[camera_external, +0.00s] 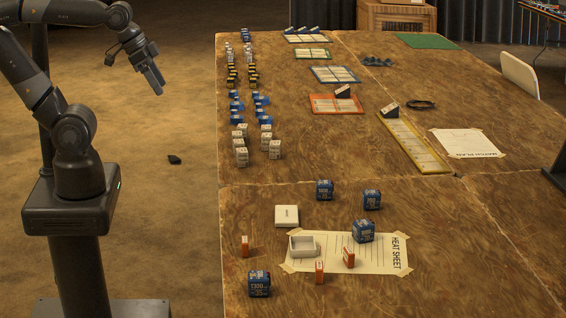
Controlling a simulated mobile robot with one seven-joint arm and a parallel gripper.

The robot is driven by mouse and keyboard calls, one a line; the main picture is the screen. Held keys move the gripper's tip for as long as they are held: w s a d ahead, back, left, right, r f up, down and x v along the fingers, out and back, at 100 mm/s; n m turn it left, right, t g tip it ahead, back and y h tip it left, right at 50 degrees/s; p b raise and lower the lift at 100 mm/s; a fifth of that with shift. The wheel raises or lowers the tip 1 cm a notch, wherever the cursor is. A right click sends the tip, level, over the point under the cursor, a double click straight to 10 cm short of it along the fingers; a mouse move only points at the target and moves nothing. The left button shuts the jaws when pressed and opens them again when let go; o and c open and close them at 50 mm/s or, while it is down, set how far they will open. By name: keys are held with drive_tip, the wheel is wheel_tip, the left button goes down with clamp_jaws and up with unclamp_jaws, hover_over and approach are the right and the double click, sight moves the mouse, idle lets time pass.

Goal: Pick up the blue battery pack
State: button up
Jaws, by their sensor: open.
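Several blue block-shaped packs with white print stand on the near part of the wooden table. One blue pack (259,284) is at the near left, by the table's left edge. Another blue pack (363,231) stands on the heat sheet. Two more, a blue pack (324,190) and a blue pack (371,200), stand behind the sheet. The picture does not tell which one the task means. My gripper (156,82) is open and empty, raised over the floor to the left of the table, well apart from all the packs.
A white lid-like box (287,216), an open white tray (302,250) and small orange-red boxes (319,272) lie among the packs, around the heat sheet (380,258). Rows of small items (240,155) line the left edge. The table's right near area is clear.

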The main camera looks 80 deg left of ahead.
drive_tip(key=w+d+f+m+g+y, duration=0.35)
drive_tip(key=w+f+m+y, duration=0.35)
drive_tip(key=w+f+m, duration=0.25)
drive_tip(key=w+d+f+m+t+y, duration=0.4)
drive_tip(key=w+d+f+m+t, duration=0.15)
drive_tip(key=w+d+m, duration=0.35)
drive_tip(key=m+t+h, duration=1)
drive_tip(key=m+h, duration=0.2)
drive_tip(key=m, duration=0.6)
approach(259, 275)
drive_tip(key=w, duration=0.3)
drive_tip(key=w+f, duration=0.1)
drive_tip(key=shift+w+d, duration=0.3)
drive_tip(key=shift+w, duration=0.1)
drive_tip(key=w, duration=0.5)
drive_tip(key=shift+w+r, duration=0.1)
drive_tip(key=shift+r, duration=0.15)
